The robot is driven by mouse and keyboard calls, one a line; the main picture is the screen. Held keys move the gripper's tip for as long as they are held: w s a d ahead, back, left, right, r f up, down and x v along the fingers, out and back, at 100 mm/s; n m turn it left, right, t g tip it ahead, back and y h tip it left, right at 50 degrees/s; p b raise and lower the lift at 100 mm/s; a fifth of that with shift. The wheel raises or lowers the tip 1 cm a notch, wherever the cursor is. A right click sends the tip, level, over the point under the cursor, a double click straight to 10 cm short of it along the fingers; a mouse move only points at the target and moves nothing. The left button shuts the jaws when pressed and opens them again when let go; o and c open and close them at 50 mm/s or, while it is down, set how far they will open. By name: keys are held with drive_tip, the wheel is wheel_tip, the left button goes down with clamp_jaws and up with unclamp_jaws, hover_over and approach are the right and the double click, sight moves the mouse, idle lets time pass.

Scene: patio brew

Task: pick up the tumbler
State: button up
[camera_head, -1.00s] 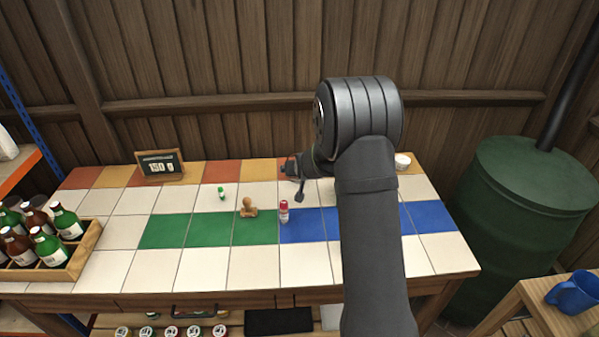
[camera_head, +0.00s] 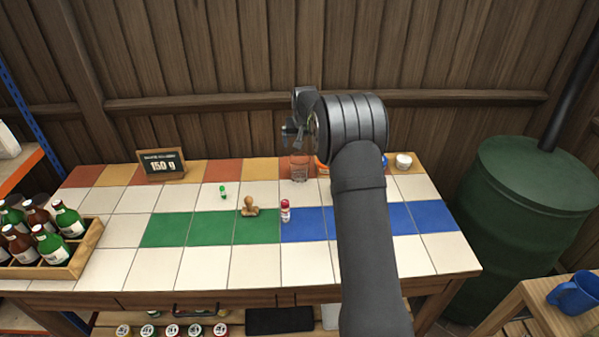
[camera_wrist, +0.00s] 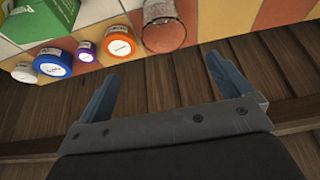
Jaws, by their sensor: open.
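The tumbler (camera_head: 299,168) is a clear glass standing at the back edge of the tiled table, on the orange and yellow tiles. In the wrist view the tumbler (camera_wrist: 163,32) lies at the top, beyond the fingertips and roughly in line with the space between them. My gripper (camera_head: 291,130) is above the tumbler in the head view, in front of the wooden wall. In the wrist view my gripper (camera_wrist: 160,68) has its two blue-grey fingers wide apart with nothing between them.
A price board (camera_head: 162,165) stands back left. The wall (camera_head: 230,60) is close behind.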

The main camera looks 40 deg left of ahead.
approach(300, 159)
drive_tip(key=d+f, duration=0.1)
drive_tip(key=f, duration=0.1)
drive_tip(key=shift+w+a+f, duration=0.1)
drive_tip(key=shift+a+f, duration=0.2)
drive_tip(key=shift+f, duration=0.45)
drive_tip(key=shift+s+a+f, duration=0.1)
drive_tip(key=shift+a+f, duration=0.15)
drive_tip(key=shift+f, duration=0.55)
drive_tip(key=shift+w+a+f, duration=0.1)
drive_tip(key=shift+a+f, duration=0.2)
drive_tip(key=shift+f, duration=0.45)
drive_tip(key=c, duration=1.6)
drive_tip(key=shift+o, duration=0.2)
drive_tip(key=shift+r, duration=0.1)
